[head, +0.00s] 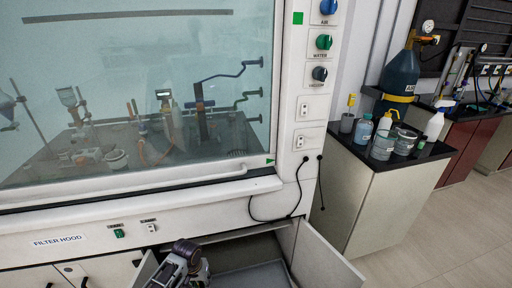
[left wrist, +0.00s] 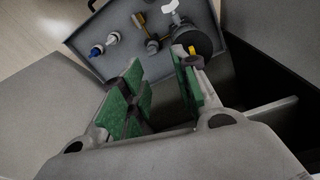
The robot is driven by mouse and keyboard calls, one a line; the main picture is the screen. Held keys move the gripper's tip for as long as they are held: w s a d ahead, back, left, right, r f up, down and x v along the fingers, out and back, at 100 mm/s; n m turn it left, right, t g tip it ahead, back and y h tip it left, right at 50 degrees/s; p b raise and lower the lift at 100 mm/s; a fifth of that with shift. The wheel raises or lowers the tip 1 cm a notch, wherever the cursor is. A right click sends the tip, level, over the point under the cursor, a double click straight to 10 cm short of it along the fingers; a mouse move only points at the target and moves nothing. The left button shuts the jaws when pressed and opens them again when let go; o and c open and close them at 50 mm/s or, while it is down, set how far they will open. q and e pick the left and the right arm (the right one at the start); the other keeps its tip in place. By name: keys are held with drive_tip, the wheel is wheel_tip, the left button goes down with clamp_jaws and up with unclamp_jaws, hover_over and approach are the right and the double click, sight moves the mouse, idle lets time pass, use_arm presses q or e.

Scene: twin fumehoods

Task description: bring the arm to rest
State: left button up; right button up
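My left gripper (left wrist: 162,92) shows in the left wrist view with its two green-padded fingers spread apart. I see nothing held between the pads. In the head view a dark grey arm part of mine (head: 182,264) is at the bottom, in front of the open cabinet under the filter hood. The gripper's fingertips cannot be made out there. My right gripper is in neither view.
The cabinet's open door (head: 328,262) stands out on the right. Beyond the fingers lies a grey tray (left wrist: 88,38) with a blue-capped bottle (left wrist: 97,50) and a white-knobbed fitting (left wrist: 172,8). A side bench (head: 385,195) carries bottles. Floor is clear at right.

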use_arm(q)
drive_tip(key=s+a+r+m+t, duration=0.1)
drive_tip(key=s+r+m+t, duration=0.15)
drive_tip(key=s+r, duration=1.4)
drive_tip(key=s+a+f+p, duration=0.1)
drive_tip(key=a+f+p, duration=0.15)
drive_tip(key=f, duration=2.85)
drive_tip(key=s+a+f+g, duration=0.1)
drive_tip(key=s+a+f, duration=0.3)
drive_tip(key=s+f, duration=0.4)
drive_tip(key=s+a+f+g+y+p, duration=0.1)
drive_tip(key=s+a+f, duration=0.3)
drive_tip(key=s+f, duration=0.5)
drive_tip(key=s, duration=0.3)
drive_tip(key=shift+s+a+f, duration=0.15)
drive_tip(key=shift+s, duration=0.25)
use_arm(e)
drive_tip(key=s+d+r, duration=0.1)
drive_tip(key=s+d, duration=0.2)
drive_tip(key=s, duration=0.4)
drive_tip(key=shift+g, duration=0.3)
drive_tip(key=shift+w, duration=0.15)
use_arm(q)
drive_tip(key=shift+s, duration=0.1)
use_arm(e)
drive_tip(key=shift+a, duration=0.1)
